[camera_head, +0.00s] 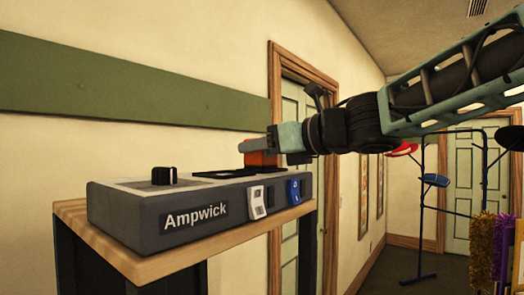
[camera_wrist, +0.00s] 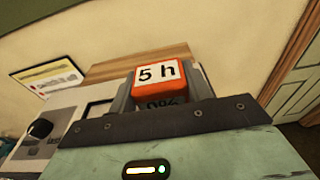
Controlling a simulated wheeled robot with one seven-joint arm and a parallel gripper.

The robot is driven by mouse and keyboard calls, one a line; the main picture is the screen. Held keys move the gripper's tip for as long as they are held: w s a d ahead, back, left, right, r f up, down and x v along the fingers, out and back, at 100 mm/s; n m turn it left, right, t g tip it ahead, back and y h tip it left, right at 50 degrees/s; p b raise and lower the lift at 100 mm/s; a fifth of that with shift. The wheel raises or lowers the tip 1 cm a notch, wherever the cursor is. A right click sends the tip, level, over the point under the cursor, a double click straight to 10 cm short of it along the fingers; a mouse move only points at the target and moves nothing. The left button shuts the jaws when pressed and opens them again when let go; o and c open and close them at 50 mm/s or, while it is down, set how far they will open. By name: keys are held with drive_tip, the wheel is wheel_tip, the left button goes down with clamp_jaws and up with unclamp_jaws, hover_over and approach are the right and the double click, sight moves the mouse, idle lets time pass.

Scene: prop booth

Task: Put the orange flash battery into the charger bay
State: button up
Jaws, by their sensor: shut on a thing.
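The orange flash battery (camera_head: 262,159) is between the jaws of my gripper (camera_head: 262,146), over the right part of the grey Ampwick charger (camera_head: 160,217). In the wrist view the battery (camera_wrist: 165,88) shows a white "5 h" label on its orange end, with the gripper's fingers (camera_wrist: 165,97) on both sides. The gripper is shut on it. A dark-framed bay (camera_head: 222,173) lies on the charger's top, just left of and below the battery. I cannot tell whether the battery's lower end touches the charger.
The charger stands on a wooden shelf (camera_head: 120,262) against the wall. A black knob (camera_head: 164,175) is on its top, and a white switch (camera_head: 257,202) and a blue switch (camera_head: 293,191) are on its front. A rack with hats (camera_head: 436,180) stands at the right, apart from the shelf.

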drive_tip(key=shift+f, duration=0.15)
drive_tip(key=o, duration=1.2)
drive_tip(key=shift+d, duration=0.1)
drive_tip(key=v, duration=1.2)
drive_tip(key=shift+b, duration=0.45)
